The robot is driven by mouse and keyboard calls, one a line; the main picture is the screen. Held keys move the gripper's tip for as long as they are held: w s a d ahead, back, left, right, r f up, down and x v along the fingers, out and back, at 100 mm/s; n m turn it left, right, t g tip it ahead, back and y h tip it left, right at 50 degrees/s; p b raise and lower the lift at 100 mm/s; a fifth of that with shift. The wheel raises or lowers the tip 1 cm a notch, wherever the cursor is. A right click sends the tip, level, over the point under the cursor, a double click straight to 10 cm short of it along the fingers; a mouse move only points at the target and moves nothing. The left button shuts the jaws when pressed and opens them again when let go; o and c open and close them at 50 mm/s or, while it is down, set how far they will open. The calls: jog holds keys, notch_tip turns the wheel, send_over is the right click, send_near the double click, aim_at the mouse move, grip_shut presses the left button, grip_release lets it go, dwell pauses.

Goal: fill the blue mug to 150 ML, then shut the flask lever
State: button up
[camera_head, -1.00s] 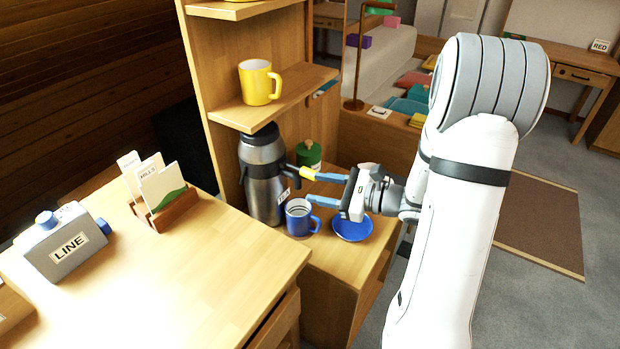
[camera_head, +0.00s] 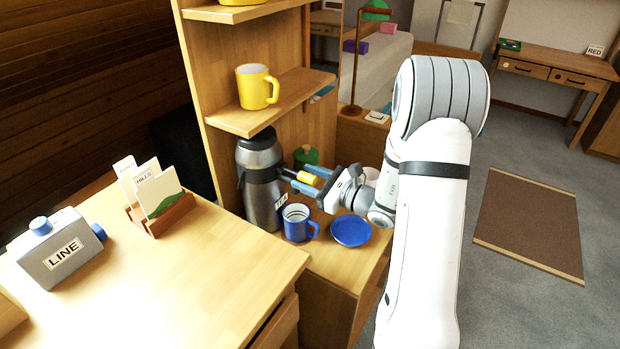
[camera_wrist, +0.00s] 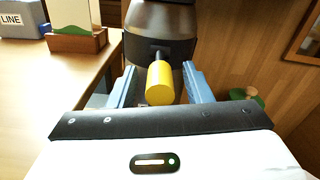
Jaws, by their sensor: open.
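The steel flask (camera_head: 260,185) with a black top stands on the low wooden shelf and also shows in the wrist view (camera_wrist: 160,22). Its lever has a yellow end (camera_head: 309,178) sticking out to the right. My gripper (camera_head: 306,182) is open, with its blue fingers on either side of the yellow lever end (camera_wrist: 160,84). A small gap shows on each side in the wrist view. The blue mug (camera_head: 296,224) stands upright in front of the flask, below the lever. Its liquid level cannot be read.
A blue saucer (camera_head: 351,231) lies right of the mug, below my wrist. A green canister (camera_head: 306,156) stands behind. A yellow mug (camera_head: 256,87) sits on the shelf above. The wooden desk (camera_head: 215,265) at the front left holds a card holder (camera_head: 163,215) and a LINE box (camera_head: 62,252).

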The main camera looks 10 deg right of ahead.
grip_shut()
dwell(0.5)
